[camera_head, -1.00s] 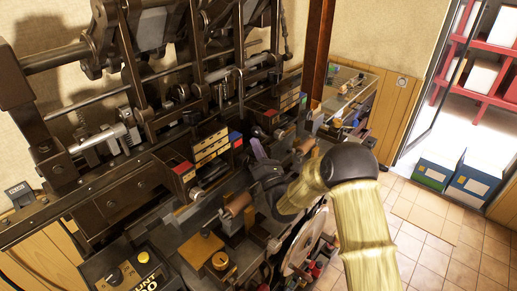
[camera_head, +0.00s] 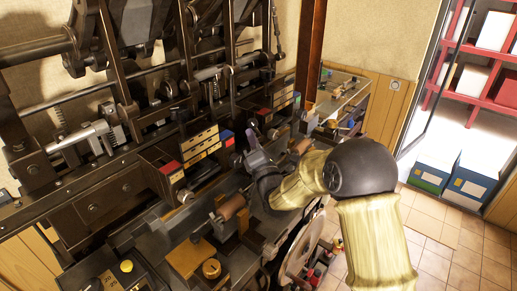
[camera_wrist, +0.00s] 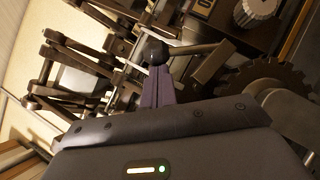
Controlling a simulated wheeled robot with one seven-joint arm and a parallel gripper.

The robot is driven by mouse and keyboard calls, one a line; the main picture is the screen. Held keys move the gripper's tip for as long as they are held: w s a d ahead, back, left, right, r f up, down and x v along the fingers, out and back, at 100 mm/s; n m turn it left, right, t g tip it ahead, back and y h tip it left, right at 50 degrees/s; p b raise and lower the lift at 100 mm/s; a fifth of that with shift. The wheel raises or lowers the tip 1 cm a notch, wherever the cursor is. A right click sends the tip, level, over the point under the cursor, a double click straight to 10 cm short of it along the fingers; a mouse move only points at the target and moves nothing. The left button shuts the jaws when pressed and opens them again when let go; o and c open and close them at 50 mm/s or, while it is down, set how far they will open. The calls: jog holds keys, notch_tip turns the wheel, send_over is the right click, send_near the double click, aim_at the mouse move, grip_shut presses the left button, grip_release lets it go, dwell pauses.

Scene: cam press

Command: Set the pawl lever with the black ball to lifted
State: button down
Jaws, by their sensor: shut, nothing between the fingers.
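The black ball (camera_wrist: 155,52) shows in the wrist view at the end of a brassy pawl lever (camera_wrist: 198,48) that runs to the right from it. My gripper (camera_wrist: 159,74) is shut and empty, its purple fingers together. The fingertips lie just below the ball in the picture and overlap its lower edge; I cannot tell whether they touch it. In the head view my gripper (camera_head: 251,138) is at the machine's front, by the small coloured drawers. The ball cannot be made out there.
A toothed wheel (camera_wrist: 268,78) stands right of my fingers in the wrist view, with a knurled pale knob (camera_wrist: 256,10) above it. In the head view a wooden-handled roller (camera_head: 230,208) and a round pale disc (camera_head: 302,250) are near my arm.

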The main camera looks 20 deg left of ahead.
aim_at(255, 125)
jog(key=m, duration=0.1)
jog(key=w+r+m+h, duration=0.1)
jog(key=r+m+h, duration=0.1)
jog(key=m, duration=0.1)
jog(key=shift+w+d+r, duration=0.2)
jog(key=shift+w+d, duration=0.1)
jog(key=shift+w, duration=0.05)
jog(key=shift+w+d+r+m+g+h, duration=0.1)
jog(key=shift+w+r+m+g+h, duration=0.2)
jog(key=shift+w+m+h, duration=0.25)
jog(key=shift+w+d+r+m+g+h, duration=0.15)
jog(key=shift+w+m+g+h, duration=0.2)
jog(key=shift+m, duration=0.3)
jog(key=shift+s+f, duration=0.1)
